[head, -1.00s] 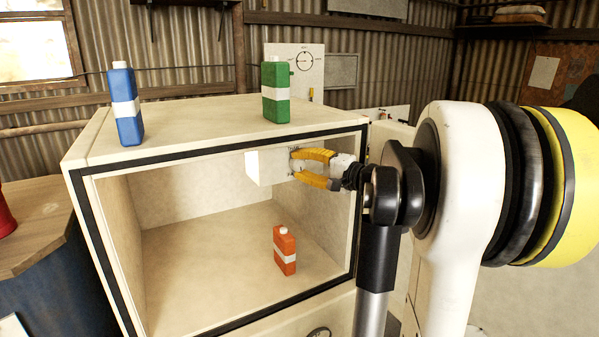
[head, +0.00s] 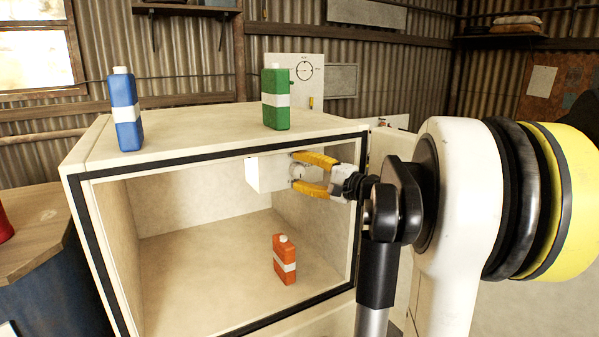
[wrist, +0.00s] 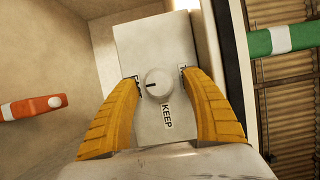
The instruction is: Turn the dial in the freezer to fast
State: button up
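The dial (wrist: 159,86) is a round white knob with a dark pointer mark, on a white box inside the open freezer (head: 105,250). The box (head: 264,172) is at the freezer's upper right. In the wrist view, the word KEEP shows below the dial, and small labels at both sides are partly hidden by the fingers. The pointer mark lies on the dial's left side. My gripper (wrist: 162,100) is open, its two yellow fingers on either side of the dial with visible gaps. In the head view my gripper (head: 318,175) is at the box's front.
An orange bottle (head: 285,262) stands on the freezer floor below the box. A blue bottle (head: 127,112) and a green bottle (head: 276,98) stand on the freezer's top. The freezer's right wall is close beside my gripper.

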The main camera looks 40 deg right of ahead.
jog(key=s+d, duration=0.1)
jog(key=s, duration=1.1)
jog(key=shift+d, duration=0.4)
jog(key=shift+w, duration=0.1)
jog(key=w+a+f+n+g+y+b, duration=0.25)
jog(key=a+f+n+g+b, duration=0.75)
jog(key=a+f, duration=1.45)
jog(key=s+a+f+n+h+b, duration=0.2)
jog(key=s+a+f+b, duration=0.3)
jog(key=f, duration=0.4)
jog(key=s+a+f+n+h+b, duration=0.3)
jog(key=s+a+f+n+b, duration=0.1)
jog(key=a+f+b, duration=0.3)
notch_tip(320, 180, down, 3)
jog(key=shift+s+r+g+b, duration=0.1)
jog(key=shift+s+g+b, duration=0.2)
jog(key=shift+s+b, duration=0.55)
